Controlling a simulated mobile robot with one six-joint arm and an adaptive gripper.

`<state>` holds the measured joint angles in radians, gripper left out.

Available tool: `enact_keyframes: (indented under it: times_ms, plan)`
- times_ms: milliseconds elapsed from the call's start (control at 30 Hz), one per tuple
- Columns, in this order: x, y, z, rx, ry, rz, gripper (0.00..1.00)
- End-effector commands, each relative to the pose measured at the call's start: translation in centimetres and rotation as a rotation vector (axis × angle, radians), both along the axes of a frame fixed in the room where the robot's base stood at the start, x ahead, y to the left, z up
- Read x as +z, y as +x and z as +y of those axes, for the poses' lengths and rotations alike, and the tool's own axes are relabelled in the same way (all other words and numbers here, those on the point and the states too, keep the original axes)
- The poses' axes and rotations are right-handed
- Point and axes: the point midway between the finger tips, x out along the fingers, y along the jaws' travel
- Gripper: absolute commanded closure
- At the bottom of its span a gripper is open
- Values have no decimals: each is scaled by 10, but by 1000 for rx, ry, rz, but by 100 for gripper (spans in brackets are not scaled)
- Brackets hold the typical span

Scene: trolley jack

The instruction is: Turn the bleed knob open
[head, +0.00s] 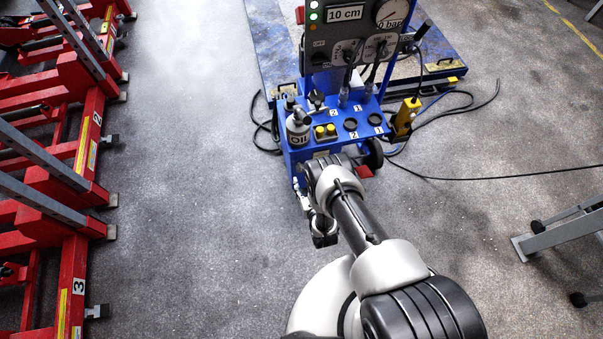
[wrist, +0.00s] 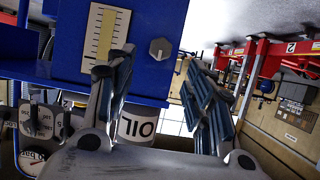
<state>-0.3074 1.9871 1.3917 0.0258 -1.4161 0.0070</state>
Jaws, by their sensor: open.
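A small grey knob (wrist: 160,48), probably the bleed knob, sits on a blue panel of the jack's trolley in the wrist view. It is faceted, beside a cream level scale (wrist: 104,32). My gripper (wrist: 158,68) is open and empty, its two blue-grey padded fingers spread to either side of the knob in the picture. The knob appears beyond the fingertips, with no visible contact. In the head view my gripper (head: 299,188) is low at the front of the blue trolley (head: 302,156), partly hidden by my arm; the knob is hidden there.
The trolley carries an oil bottle (head: 298,128), yellow buttons (head: 325,131) and a grey display panel (head: 352,38). A yellow pendant (head: 405,117) is on its right. Red racks (head: 85,150) stand left, a grey stand (head: 560,230) right. Black cables cross the floor; floor left of the trolley is clear.

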Motion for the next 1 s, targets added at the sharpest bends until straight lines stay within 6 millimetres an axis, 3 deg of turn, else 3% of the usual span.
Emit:
enact_keyframes:
  times_ms: [200, 400, 800, 1000]
  plan:
    - [-21, 41, 12, 0, 1, -3, 52]
    - [-29, 63, 18, 0, 0, -1, 52]
    - [-30, 71, 20, 0, -1, 1, 52]
    - [-30, 70, 20, 0, -1, 1, 64]
